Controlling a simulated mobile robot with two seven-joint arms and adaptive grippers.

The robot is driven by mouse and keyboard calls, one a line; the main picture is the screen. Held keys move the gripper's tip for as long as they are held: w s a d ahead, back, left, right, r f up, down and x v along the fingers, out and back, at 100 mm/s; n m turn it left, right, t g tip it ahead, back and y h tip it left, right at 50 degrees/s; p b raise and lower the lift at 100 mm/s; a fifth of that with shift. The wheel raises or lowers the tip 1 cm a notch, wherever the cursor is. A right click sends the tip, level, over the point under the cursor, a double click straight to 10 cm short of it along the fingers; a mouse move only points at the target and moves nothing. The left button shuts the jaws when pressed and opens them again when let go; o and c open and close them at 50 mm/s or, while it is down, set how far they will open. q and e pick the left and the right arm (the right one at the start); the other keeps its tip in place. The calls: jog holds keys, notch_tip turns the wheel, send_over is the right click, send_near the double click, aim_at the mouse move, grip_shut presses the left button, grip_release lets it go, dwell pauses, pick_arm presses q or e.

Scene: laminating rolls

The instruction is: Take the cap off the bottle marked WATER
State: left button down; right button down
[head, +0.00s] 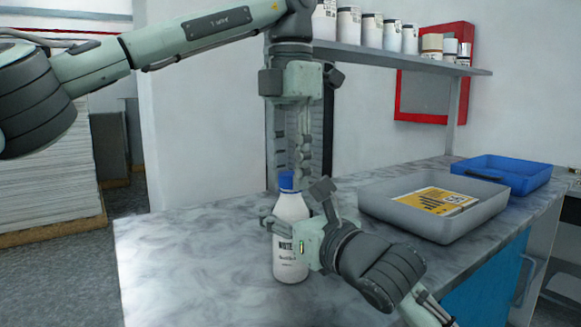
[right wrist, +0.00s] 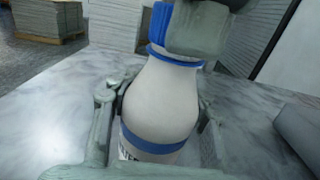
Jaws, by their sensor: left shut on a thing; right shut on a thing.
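A white bottle (head: 290,208) with a blue cap (head: 286,180) stands upright on the marbled worktop. Dark lettering on its front is partly covered, so I cannot read the whole word. My right gripper (head: 283,228) is shut around the bottle's body from the right. In the right wrist view its fingers flank the white bottle (right wrist: 162,100), above a blue band. My left gripper (head: 290,170) points down from above and is shut on the cap. In the right wrist view the left gripper's finger (right wrist: 200,30) hides part of the blue cap (right wrist: 160,22). I cannot tell whether the cap is loose.
A grey tray (head: 385,208) with a yellow label sheet lies to the right, and a blue tray (head: 535,172) behind it. A shelf (head: 400,60) with several white containers hangs above the back. The worktop (head: 190,245) left of the bottle is clear.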

pick_arm(q)
jog(key=n, duration=1.2)
jog(key=shift+n, duration=0.4)
jog(key=n, duration=0.2)
jog(key=shift+n, duration=0.4)
jog(key=n, duration=0.4)
jog(key=shift+r+n, duration=0.1)
jog(key=shift+n, duration=0.3)
jog(key=n, duration=0.5)
jog(key=shift+r, duration=0.1)
jog(key=shift+r, duration=1)
